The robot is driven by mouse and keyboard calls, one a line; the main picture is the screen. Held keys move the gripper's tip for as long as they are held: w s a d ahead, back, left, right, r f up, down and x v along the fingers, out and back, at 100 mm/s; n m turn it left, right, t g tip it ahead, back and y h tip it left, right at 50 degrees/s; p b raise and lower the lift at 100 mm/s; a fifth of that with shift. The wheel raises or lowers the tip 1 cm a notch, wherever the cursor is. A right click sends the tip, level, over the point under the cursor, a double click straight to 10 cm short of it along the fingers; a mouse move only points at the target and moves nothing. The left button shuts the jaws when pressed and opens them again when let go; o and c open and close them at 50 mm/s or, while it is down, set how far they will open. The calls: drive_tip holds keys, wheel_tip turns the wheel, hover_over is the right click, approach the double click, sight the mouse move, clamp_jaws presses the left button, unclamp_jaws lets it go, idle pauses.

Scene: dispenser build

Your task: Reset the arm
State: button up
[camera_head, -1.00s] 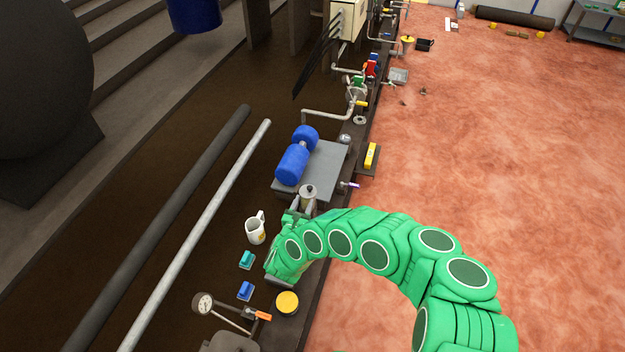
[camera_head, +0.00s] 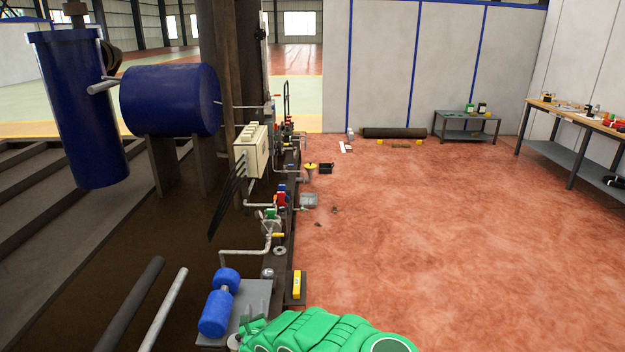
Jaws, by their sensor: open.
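My green arm (camera_head: 320,332) crosses the bottom edge of the head view. My gripper (camera_head: 247,326) is at its left end, low in the picture, beside the grey plate (camera_head: 262,292) that carries the blue pump-like unit (camera_head: 217,313). The gripper is small here and partly cut off by the frame's lower edge. I see nothing held in it.
A yellow item (camera_head: 297,284) lies on the bench just above my arm. Pipes, valves and a cream control box (camera_head: 251,148) line the bench further back.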

drive_tip(key=w+d+r+n+g, duration=0.2)
drive_tip(key=w+d+r+n, duration=0.3)
drive_tip(key=d+r, duration=0.2)
drive_tip(key=w+d+r+n+g, duration=0.2)
drive_tip(key=w+d+r+n, duration=0.25)
drive_tip(key=d+r, duration=0.3)
drive_tip(key=s+d+r+n+g+h, duration=0.35)
drive_tip(key=s+d+r+n, duration=0.35)
drive_tip(key=d+r, duration=0.7)
drive_tip(key=s+d+r+n+g, duration=0.15)
drive_tip(key=s+r, duration=0.25)
drive_tip(key=s, duration=0.4)
drive_tip(key=s+d+r+n+g+y, duration=0.15)
drive_tip(key=s+r, duration=0.25)
drive_tip(key=s, duration=0.4)
drive_tip(key=s+d+r+n+g, duration=0.1)
drive_tip(key=s+r+n+g, duration=0.15)
drive_tip(key=s, duration=0.55)
drive_tip(key=s+d+r+n+g, duration=0.1)
drive_tip(key=s+n+g, duration=0.1)
drive_tip(key=s, duration=1)
drive_tip(key=s+d+r+n+g, duration=0.1)
drive_tip(key=s+r+n+g, duration=0.1)
drive_tip(key=s, duration=1)
drive_tip(key=s+r+n+g, duration=0.2)
drive_tip(key=s+n, duration=0.2)
drive_tip(key=s, duration=0.8)
drive_tip(key=shift+s+d+g, duration=0.3)
drive_tip(key=shift+s+d, duration=0.1)
